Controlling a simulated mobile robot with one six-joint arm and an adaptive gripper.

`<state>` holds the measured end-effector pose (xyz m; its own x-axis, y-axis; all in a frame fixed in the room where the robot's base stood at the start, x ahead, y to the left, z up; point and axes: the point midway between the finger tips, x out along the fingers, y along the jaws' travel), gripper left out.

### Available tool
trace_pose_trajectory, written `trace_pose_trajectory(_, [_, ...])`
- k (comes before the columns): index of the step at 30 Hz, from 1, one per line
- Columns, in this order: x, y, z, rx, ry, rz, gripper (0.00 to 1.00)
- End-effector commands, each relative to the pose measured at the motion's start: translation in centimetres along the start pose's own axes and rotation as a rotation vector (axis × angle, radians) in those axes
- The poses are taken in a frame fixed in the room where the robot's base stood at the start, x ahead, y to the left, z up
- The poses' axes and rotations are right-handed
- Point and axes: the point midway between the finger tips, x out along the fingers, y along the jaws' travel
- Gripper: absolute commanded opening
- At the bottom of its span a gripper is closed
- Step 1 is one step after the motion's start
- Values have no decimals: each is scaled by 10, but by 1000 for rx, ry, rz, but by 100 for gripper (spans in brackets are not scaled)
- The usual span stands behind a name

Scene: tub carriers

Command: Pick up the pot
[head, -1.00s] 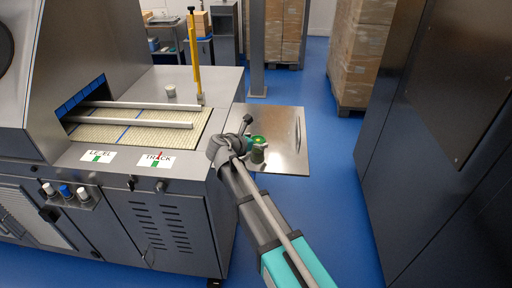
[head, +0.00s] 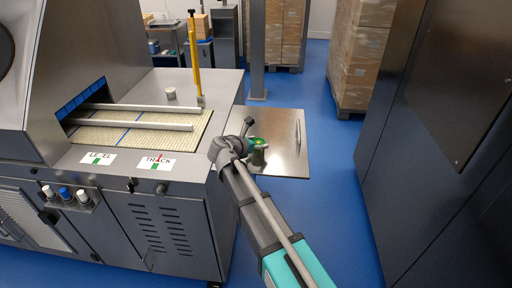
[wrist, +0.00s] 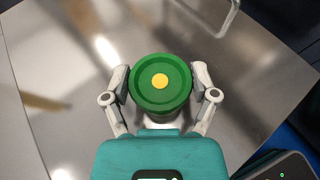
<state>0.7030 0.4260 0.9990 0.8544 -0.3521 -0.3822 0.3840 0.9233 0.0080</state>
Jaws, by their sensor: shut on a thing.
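The pot has a round green lid with a yellow dot at its centre, and it shows in the wrist view (wrist: 160,84) between my two fingers. My gripper (wrist: 161,92) is shut on the pot, with one finger against each side. In the head view the pot (head: 259,153) is small, over the steel side table. My arm's end partly hides it there. I cannot tell whether its base touches the metal top.
The steel side table (head: 287,125) has a raised handle (head: 298,135) near its right edge. A small pale cup (head: 171,93) stands on the machine beside a yellow post (head: 195,60). A dark cabinet stands at right, with blue floor (head: 335,190) between.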

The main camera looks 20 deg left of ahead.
Motion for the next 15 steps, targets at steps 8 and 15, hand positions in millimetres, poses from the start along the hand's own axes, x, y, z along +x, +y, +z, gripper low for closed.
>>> trace_pose_trajectory(8, [0, 0, 0, 0, 1, 0, 26])
trace_pose_trajectory(15, [-1, 0, 4, 0, 1, -1, 26])
